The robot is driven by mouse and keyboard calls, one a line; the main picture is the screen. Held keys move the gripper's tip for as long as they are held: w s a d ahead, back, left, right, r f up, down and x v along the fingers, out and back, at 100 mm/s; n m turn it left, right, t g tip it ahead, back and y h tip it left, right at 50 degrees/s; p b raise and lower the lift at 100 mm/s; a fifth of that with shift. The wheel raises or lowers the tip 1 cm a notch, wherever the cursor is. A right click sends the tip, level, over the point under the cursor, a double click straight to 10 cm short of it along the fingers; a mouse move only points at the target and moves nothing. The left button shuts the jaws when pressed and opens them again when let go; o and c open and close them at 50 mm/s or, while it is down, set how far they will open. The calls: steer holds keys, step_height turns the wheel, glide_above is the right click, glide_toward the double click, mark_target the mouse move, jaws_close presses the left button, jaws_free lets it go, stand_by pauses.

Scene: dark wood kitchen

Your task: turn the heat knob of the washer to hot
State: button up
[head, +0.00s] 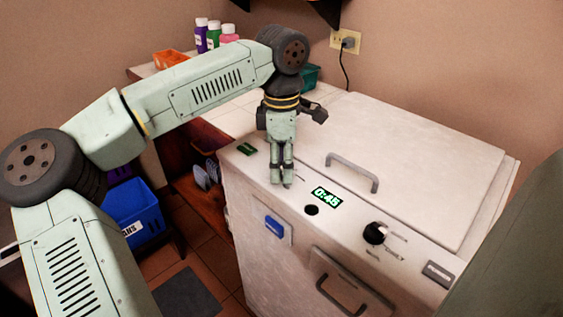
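The washer (400,135) is a white top-loading machine with a sloped control panel (340,222) along its front edge. A black knob (375,232) with a light pointer stands on the right part of the panel; its label is too small to read. My gripper (281,183) points down over the left part of the panel, with its fingers close together at the surface. The fingers hide the spot beneath them, so I cannot tell whether a heat knob is there or between them. Small marks show just right of the fingers.
A green 0:45 display (326,197) and a round black button (311,210) lie between my gripper and the black knob. A lid handle (352,172) rises behind them. A blue bin (133,212) is on the left; bottles (213,36) stand on the back counter.

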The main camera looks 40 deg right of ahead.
mark_target(282, 164)
steer(key=shift+o, duration=1.3)
steer(key=shift+r, duration=0.15)
step_height(282, 164, up, 12)
